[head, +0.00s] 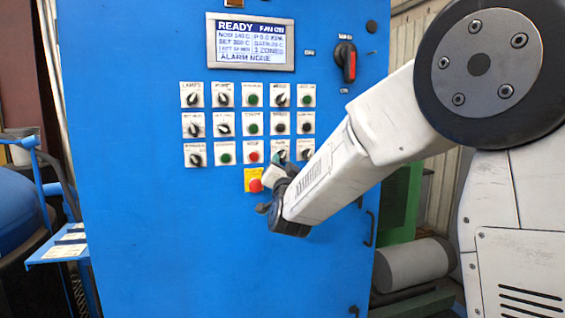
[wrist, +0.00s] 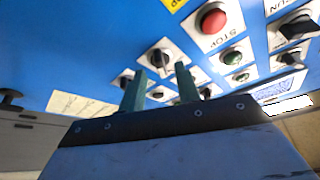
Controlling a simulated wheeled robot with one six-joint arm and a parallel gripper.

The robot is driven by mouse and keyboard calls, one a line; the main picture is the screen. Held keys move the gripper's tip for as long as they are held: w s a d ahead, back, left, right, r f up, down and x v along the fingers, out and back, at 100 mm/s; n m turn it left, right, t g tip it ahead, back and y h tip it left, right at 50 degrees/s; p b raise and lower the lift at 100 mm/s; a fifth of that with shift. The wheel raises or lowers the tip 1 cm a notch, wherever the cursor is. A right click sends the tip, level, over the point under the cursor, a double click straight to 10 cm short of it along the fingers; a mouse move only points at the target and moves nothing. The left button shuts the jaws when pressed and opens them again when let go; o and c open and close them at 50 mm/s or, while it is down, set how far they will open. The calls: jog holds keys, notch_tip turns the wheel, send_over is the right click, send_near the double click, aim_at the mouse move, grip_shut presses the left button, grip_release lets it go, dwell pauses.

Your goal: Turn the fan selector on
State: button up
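The blue control cabinet (head: 150,230) faces me with rows of selectors and buttons. The fan selector (head: 280,155) is in the bottom row, right of the red stop button (head: 253,156), and is partly hidden by my gripper (head: 275,168). In the wrist view the panel appears upside down. There the black selector knob (wrist: 160,57) on its white plate lies just ahead of my gripper's two green fingertips (wrist: 159,70). The fingers are apart, one toward each side of the knob, with no clear contact. I cannot tell the knob's setting.
A red emergency button on a yellow plate (head: 255,180) sits just below the stop button, close to my gripper. A red-handled rotary switch (head: 346,62) is at the upper right.

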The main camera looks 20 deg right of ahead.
jog(key=v, duration=0.5)
jog(key=shift+s, duration=0.3)
